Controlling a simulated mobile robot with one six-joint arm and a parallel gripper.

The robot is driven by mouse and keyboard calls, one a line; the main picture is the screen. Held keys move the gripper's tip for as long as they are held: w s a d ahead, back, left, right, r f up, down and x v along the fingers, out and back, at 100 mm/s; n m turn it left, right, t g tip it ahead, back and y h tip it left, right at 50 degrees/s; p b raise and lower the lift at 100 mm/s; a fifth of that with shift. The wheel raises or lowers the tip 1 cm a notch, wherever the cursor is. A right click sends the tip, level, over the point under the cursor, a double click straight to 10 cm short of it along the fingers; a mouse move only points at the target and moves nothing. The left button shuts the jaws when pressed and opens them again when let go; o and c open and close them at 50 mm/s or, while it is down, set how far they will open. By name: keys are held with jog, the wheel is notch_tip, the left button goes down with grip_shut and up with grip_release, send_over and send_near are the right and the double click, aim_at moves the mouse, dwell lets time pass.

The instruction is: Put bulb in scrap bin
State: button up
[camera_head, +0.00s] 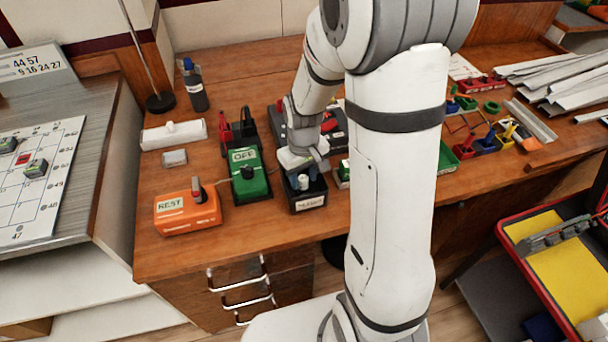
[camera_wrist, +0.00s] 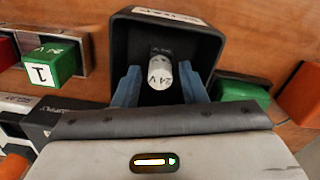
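A white bulb (camera_wrist: 160,78) marked 24V shows in the wrist view, inside the outline of an open-topped black box (camera_wrist: 122,40). In the head view, the bulb (camera_head: 303,182) is a small pale shape at the labelled black box (camera_head: 309,202) near the bench's front edge. My gripper (camera_wrist: 160,70) has its blue fingers on either side of the bulb, with a narrow gap at each side. It looks open. In the head view, my gripper (camera_head: 302,165) is just above the box. The bulb's lower end is hidden. I cannot tell which container is the scrap bin.
A green box marked OFF (camera_head: 250,185) and an orange box marked REST (camera_head: 180,212) stand to the left on the bench. A dark bottle (camera_head: 195,88) and white fixture (camera_head: 173,134) are behind. Small coloured parts and metal strips (camera_head: 560,80) lie to the right.

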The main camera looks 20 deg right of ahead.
aim_at(304, 179)
jog(key=shift+o, duration=0.4)
jog(key=shift+r, duration=0.45)
notch_tip(304, 179, up, 11)
jog(key=p, duration=0.1)
jog(key=s+r+m+t, duration=0.2)
jog(key=s+r, duration=0.3)
jog(key=s, duration=0.8)
jog(key=shift+s+m, duration=0.35)
jog(key=shift+m, duration=0.15)
jog(key=shift+r, duration=0.1)
notch_tip(304, 179, up, 3)
jog(key=p, duration=0.3)
jog(key=shift+s+t, duration=0.1)
jog(key=shift+t, duration=0.2)
jog(key=shift+c, duration=0.8)
